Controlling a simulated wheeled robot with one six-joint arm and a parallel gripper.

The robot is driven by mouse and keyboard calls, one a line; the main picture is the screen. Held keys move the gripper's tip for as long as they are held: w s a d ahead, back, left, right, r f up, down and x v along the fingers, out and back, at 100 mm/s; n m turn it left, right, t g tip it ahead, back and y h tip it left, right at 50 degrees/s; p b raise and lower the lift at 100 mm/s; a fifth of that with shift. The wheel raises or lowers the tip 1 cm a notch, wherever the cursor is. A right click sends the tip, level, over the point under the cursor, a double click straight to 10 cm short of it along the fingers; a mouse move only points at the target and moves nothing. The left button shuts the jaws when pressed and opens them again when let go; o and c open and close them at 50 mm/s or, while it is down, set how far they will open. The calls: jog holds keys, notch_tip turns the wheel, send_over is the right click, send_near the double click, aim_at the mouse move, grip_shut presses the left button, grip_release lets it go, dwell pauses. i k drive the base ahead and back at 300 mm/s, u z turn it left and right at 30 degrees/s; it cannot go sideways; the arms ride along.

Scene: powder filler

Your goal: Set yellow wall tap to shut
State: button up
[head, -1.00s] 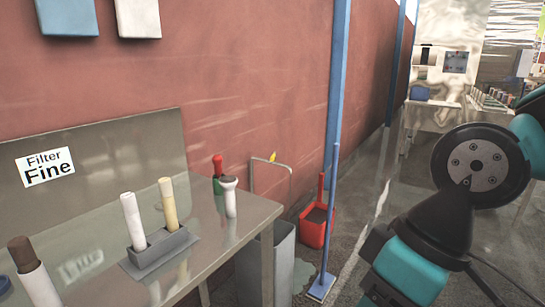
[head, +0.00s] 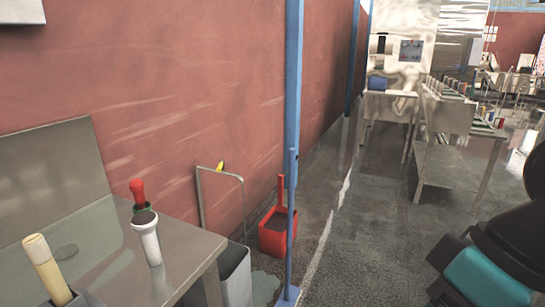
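A small yellow piece (head: 220,167), likely the tap's handle, shows low on the red wall, left of the blue post. It stands tilted at the top of a thin grey pipe or frame (head: 200,195). It is too small to tell whether the tap is open or shut. My gripper is not in view. Only dark and teal links of my arm show at the lower right, well apart from the yellow piece.
A grey bin (head: 236,280), a red dustpan (head: 274,235) and a blue pole (head: 291,230) stand near the yellow piece. Benches (head: 385,100) stand further back.

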aim_at(220, 166)
jog(key=z, duration=0.45)
jog(key=i, duration=1.75)
jog(key=u, duration=1.15)
jog(key=i, duration=0.8)
jog(key=u, duration=0.85)
